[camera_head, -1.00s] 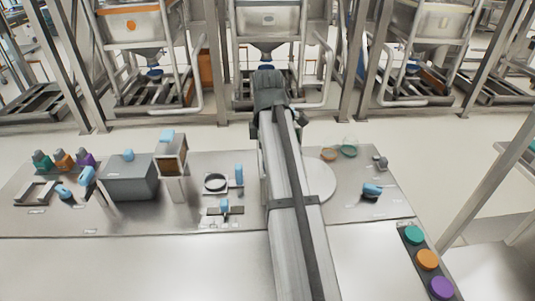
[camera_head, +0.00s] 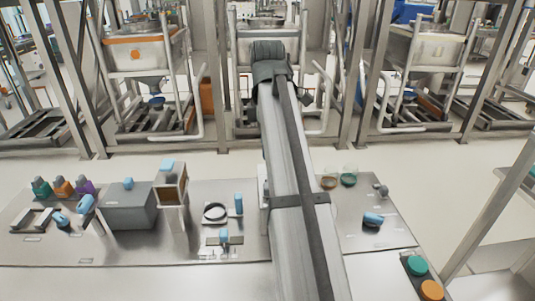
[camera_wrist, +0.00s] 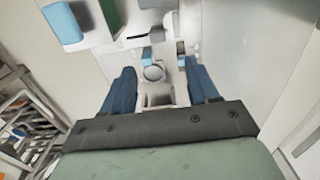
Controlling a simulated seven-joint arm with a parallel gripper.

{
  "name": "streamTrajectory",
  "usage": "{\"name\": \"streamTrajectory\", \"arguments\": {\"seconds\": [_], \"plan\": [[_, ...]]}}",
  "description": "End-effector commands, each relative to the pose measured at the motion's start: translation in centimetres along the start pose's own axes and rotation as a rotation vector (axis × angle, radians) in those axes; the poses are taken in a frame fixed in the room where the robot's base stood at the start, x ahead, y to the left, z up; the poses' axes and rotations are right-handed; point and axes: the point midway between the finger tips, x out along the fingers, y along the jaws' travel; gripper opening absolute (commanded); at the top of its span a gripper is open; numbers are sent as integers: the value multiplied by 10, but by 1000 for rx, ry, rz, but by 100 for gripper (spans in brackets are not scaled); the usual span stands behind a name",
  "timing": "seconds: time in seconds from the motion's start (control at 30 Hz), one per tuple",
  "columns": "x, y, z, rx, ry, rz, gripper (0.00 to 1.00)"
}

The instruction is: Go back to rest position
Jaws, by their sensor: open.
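My arm extends up the middle of the head view, over the bench (camera_head: 110,246), with its dark end in front of the middle frame. My gripper's fingers are not distinguishable there. In the wrist view my gripper (camera_wrist: 161,90) shows two blue fingers, spread wide apart with nothing held between them. Beyond the fingers, bench fixtures are seen from above, apart from them.
The bench's left half holds a grey box (camera_head: 129,206), a tall open-topped box (camera_head: 171,186) and coloured items. Small glass dishes (camera_head: 348,180) and a blue item (camera_head: 373,219) stand right of my arm. Metal frames with bins (camera_head: 146,55) stand behind.

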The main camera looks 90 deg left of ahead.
Motion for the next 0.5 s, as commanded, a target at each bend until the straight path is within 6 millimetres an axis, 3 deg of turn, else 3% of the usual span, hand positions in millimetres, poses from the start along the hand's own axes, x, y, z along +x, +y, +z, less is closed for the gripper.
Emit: {"name": "streamTrajectory", "arguments": {"seconds": [0.5], "plan": [[-6, 0, 0, 0, 0, 0, 60]]}}
